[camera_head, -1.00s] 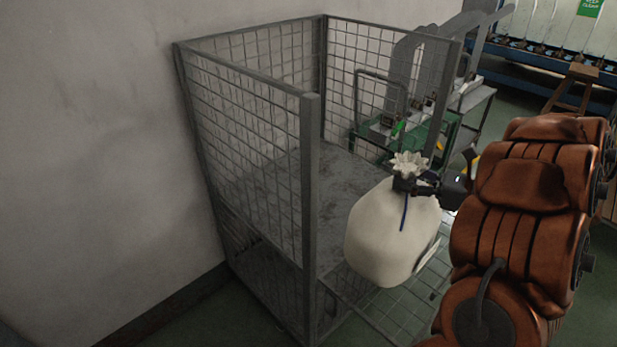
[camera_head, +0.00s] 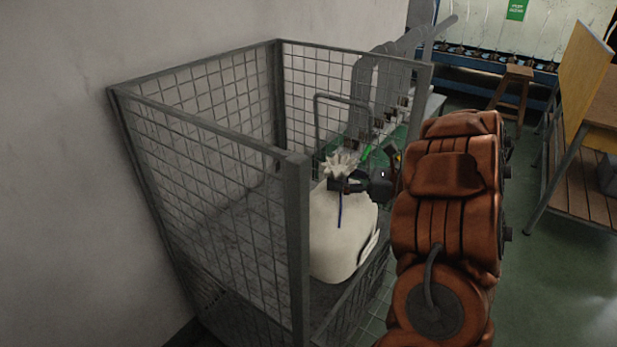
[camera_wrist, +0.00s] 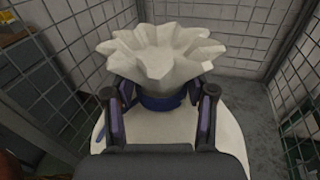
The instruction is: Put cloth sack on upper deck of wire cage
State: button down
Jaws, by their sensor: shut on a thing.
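The cream cloth sack (camera_head: 340,235) hangs upright from my gripper, with a gathered frilly top and a blue tie whose end dangles down its front. My gripper (camera_head: 345,185) is shut on the neck of the sack. In the wrist view the fingers (camera_wrist: 160,105) close around the neck (camera_wrist: 155,65) from both sides. The wire cage (camera_head: 297,230) is grey mesh with an open side toward my arm. The sack is at that opening, over the grey upper deck (camera_head: 215,235). Whether its bottom touches the deck cannot be told. In the wrist view the deck (camera_wrist: 245,105) shows bare beyond the sack.
A front corner post stands just left of the sack. Mesh walls rise around the deck, and the wall (camera_head: 145,60) is behind. A grey machine (camera_head: 385,85) stands beyond the cage. A wooden stool (camera_head: 512,85) and a slatted bench (camera_head: 585,165) are at right.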

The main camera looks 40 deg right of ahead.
jog(key=w+f+p, duration=0.3)
jog(key=w+f, duration=0.1)
jog(key=w, duration=0.7)
jog(key=shift+w+d+f+p, duration=0.25)
jog(key=shift+d+f+p, duration=0.05)
jog(key=shift+d+p, duration=0.1)
jog(key=shift+f+b, duration=0.15)
jog(key=shift+b, duration=0.25)
jog(key=shift+c, duration=1.8)
grip_release()
